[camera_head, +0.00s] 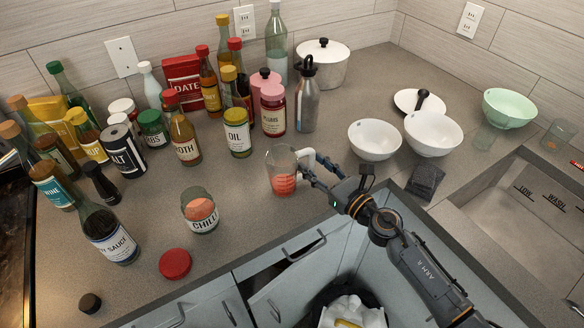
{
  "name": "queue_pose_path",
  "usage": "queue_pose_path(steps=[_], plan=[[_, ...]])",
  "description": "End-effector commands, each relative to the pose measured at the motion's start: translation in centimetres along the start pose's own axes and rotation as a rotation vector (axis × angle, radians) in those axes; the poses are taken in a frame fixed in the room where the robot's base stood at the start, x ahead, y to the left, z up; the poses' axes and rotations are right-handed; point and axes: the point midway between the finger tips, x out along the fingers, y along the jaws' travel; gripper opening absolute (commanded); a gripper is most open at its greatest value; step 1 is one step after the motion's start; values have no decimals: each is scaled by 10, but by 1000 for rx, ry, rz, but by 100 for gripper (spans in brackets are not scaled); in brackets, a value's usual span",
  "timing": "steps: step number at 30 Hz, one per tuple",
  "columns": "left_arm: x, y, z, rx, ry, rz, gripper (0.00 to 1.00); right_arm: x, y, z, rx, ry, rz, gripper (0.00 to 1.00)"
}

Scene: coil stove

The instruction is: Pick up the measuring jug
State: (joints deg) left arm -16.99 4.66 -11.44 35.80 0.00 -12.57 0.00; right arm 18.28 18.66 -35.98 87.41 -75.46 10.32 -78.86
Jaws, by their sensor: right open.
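The measuring jug (281,171) is clear with red markings low on its side. It stands upright on the counter near the front edge, with its pale handle on its right side. My right gripper (309,170) is at the handle side of the jug, reaching in from the lower right. Its fingers are open and close to the handle; I cannot tell whether they touch it or sit around it. My left gripper is not in view.
A chili jar (201,212) and a red lid (175,263) lie left of the jug. An oil jar (237,140) and a grey bottle (307,100) stand behind it. White bowls (375,140) are to the right, near the sink (535,205). An open drawer (300,246) is below.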

Motion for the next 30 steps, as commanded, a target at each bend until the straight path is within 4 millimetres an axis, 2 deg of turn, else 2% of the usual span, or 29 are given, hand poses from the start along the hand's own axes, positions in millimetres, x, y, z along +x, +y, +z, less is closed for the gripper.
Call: queue_pose_path(steps=[4,12,18,30], plan=[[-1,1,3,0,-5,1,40,16,-1,0,0,0,-1,42],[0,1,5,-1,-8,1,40,17,-1,-1,0,0,-1,40],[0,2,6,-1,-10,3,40,17,-1,-1,0,0,-1,0],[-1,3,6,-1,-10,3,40,17,-1,1,0,0,-2,0]])
